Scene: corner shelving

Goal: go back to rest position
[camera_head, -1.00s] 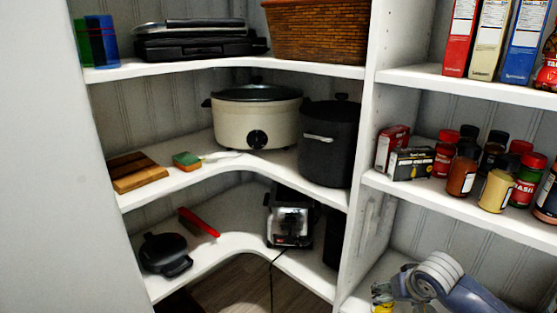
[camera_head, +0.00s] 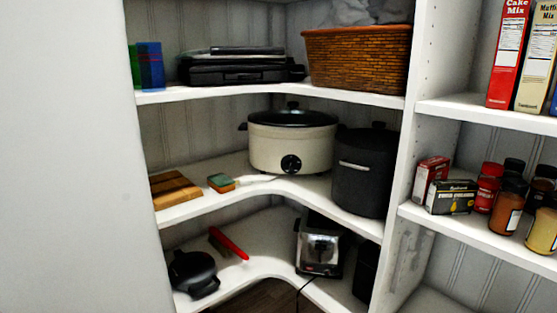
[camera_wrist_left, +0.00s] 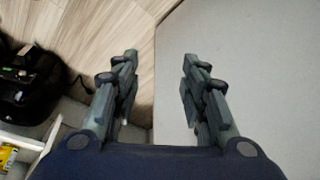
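My left gripper (camera_wrist_left: 158,85) shows in the left wrist view with its two fingers apart and nothing between them. It is above a wood floor (camera_wrist_left: 110,40) and a plain pale surface (camera_wrist_left: 240,60). Neither gripper shows in the head view. My right gripper is not in any current view.
Corner shelves hold a slow cooker (camera_head: 292,140), a dark pot (camera_head: 362,172), a wicker basket (camera_head: 357,60), a toaster (camera_head: 320,247) and a black pan (camera_head: 194,273). Spice jars and boxes (camera_head: 452,197) stand at right. A white wall (camera_head: 65,160) fills the left side.

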